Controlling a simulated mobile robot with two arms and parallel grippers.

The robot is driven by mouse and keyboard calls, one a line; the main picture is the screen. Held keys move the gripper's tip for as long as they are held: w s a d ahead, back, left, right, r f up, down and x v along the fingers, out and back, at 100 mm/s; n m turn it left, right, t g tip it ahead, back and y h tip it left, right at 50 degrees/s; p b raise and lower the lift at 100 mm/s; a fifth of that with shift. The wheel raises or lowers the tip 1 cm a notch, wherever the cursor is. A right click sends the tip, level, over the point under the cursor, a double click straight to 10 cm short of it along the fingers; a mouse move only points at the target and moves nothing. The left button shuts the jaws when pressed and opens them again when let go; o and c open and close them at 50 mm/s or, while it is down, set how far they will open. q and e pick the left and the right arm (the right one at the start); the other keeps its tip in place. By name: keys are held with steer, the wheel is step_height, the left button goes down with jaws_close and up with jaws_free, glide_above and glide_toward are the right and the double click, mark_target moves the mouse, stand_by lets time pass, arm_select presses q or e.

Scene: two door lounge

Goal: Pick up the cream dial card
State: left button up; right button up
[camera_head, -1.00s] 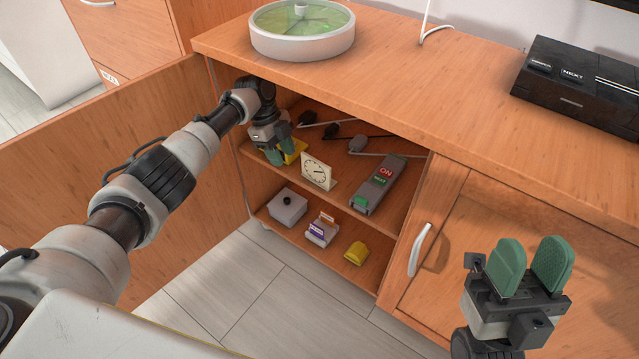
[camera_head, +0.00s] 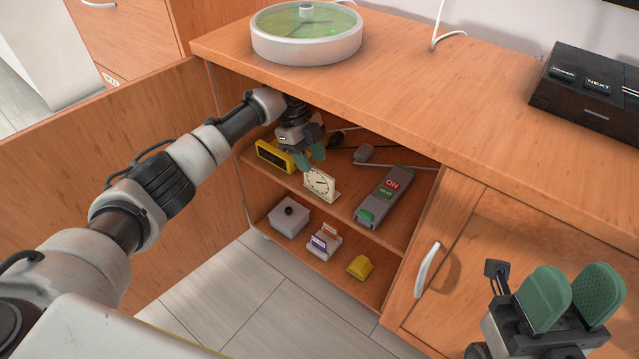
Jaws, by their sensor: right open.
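The cream dial card (camera_head: 320,184) stands upright on the upper shelf inside the open cabinet, its black dial facing me. My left gripper (camera_head: 310,162) reaches into the cabinet from the left, with its green fingers just above and behind the card. The fingers look apart from the card, with a gap between them, and nothing shows in them. My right gripper (camera_head: 568,298) is open and empty at the lower right, in front of the closed cabinet door.
On the upper shelf, a yellow-framed black device (camera_head: 275,155) stands left of the card and a grey switch box (camera_head: 383,197) right. The lower shelf holds a grey box (camera_head: 289,217), a small card holder (camera_head: 324,243) and a yellow object (camera_head: 360,267). The cabinet top (camera_head: 420,95) overhangs the opening.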

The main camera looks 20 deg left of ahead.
mark_target(329, 177)
arm_select(q)
steer(key=d, duration=0.1)
steer(key=s+d, duration=0.1)
steer(key=d, duration=0.1)
steer(key=s+d, duration=0.1)
steer(key=shift+d+b, duration=0.15)
steer(key=shift+b, duration=0.2)
steer(key=b+x, duration=0.2)
steer(key=x, duration=0.3)
steer(key=shift+w, duration=0.1)
jaws_close()
